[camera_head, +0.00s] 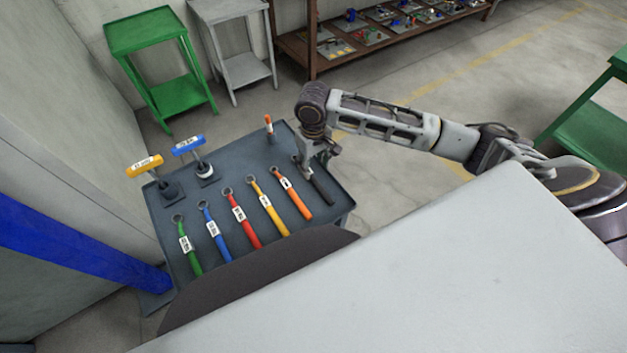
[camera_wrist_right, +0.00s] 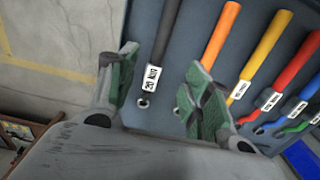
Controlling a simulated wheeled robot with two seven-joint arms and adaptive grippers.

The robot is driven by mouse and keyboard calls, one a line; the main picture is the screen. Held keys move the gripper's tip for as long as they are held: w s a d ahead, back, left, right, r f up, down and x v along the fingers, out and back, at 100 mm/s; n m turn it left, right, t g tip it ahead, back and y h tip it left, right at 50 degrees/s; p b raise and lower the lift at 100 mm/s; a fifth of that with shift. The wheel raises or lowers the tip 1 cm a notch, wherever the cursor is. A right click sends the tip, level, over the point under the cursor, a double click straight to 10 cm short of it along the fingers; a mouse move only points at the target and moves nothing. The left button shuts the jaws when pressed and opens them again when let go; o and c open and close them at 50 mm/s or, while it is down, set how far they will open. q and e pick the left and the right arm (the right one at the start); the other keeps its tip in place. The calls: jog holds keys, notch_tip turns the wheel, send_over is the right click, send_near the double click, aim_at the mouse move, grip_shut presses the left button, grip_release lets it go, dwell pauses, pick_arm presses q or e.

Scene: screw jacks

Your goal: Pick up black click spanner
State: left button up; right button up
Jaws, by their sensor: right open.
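The black click spanner (camera_head: 321,189) lies at the right end of a row of coloured spanners on the grey table (camera_head: 231,180). In the right wrist view the black spanner (camera_wrist_right: 161,42) shows its dark handle, a white label and a small ring end. My right gripper (camera_head: 318,158) is over the ring end of the black spanner and partly hides it. In the right wrist view my right gripper (camera_wrist_right: 158,88) is open, with the spanner's label and ring end between its green-padded fingers. It holds nothing. My left gripper is not in view.
Orange (camera_head: 296,199), yellow, red, blue and green spanners lie left of the black one. A yellow-handled tool (camera_head: 145,166), a blue-handled tool (camera_head: 188,145) and a small orange-topped piece (camera_head: 269,125) stand at the table's back. A large pale surface (camera_head: 430,270) fills the lower right.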

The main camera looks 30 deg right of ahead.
aim_at(314, 178)
notch_tip(314, 178, down, 2)
jog(key=shift+f, duration=0.45)
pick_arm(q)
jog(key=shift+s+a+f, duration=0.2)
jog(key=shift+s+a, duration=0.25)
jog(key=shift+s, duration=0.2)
pick_arm(e)
jog(key=shift+w+d+f+b, duration=0.1)
jog(key=shift+f+b, duration=0.1)
jog(key=shift+f, duration=0.9)
jog(key=shift+w+d+f+b, duration=0.1)
jog(key=shift+f+b, duration=0.1)
jog(key=shift+f, duration=1.3)
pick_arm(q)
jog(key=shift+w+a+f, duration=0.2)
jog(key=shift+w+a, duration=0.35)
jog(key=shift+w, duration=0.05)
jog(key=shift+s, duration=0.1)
